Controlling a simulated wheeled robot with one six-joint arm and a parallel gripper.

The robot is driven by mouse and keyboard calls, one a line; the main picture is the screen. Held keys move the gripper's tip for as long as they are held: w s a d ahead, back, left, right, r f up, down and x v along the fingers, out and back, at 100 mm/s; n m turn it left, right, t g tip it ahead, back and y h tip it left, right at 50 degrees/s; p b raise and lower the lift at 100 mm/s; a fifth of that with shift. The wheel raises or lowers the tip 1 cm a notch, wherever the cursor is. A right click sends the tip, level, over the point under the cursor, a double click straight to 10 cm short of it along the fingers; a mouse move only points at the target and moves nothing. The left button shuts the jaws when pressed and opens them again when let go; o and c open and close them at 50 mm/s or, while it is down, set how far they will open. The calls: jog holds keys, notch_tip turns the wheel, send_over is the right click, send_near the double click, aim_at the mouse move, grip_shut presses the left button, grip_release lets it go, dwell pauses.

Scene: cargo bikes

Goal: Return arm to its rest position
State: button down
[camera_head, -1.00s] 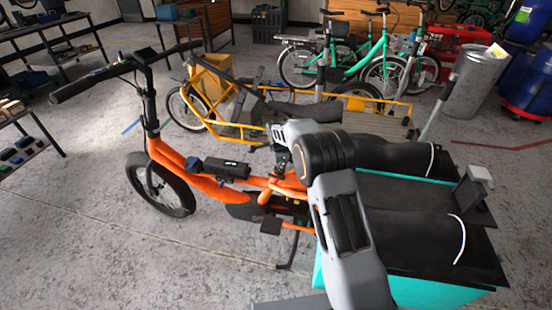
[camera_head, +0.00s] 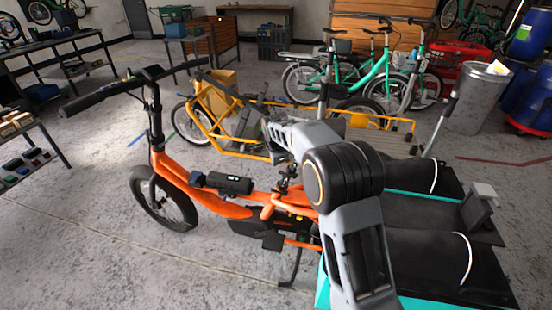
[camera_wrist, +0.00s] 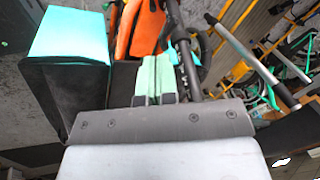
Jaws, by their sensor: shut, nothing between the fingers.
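My gripper (camera_wrist: 158,78) shows in the wrist view with its two pale green fingers together and nothing between them. In the head view my grey arm (camera_head: 350,190) is bent in front of the orange cargo bike (camera_head: 215,205), and its elbow covers part of the bike's rear. I cannot clearly make out the fingers there. In the wrist view, the bike's orange frame (camera_wrist: 138,28) is beyond the fingers and a teal box (camera_wrist: 72,40) is to their left.
A yellow-framed cargo bike (camera_head: 240,125) stands behind the orange one. Black bags (camera_head: 425,255) lie on the teal cargo box at the right. Green bikes (camera_head: 375,70), a grey bin (camera_head: 475,98) and blue barrels (camera_head: 535,35) stand farther back. The floor at front left is clear.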

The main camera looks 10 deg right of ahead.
jog(key=s+d+f+n+g+p, duration=0.1)
jog(key=s+d+n+g, duration=0.1)
jog(key=s+n, duration=0.65)
jog(key=s+d+r+n+t+p, duration=0.1)
jog(key=s+d+r+n+p, duration=0.2)
jog(key=s+r, duration=0.5)
jog(key=s+d+r+n+p, duration=0.3)
jog(key=s+r+p, duration=0.3)
jog(key=s, duration=1)
notch_tip(320, 180, up, 3)
jog(key=shift+s+d+f+n+t+y, duration=0.2)
jog(key=shift+d+n+t+y, duration=0.15)
jog(key=shift+n, duration=0.3)
jog(key=c, duration=1.8)
grip_release()
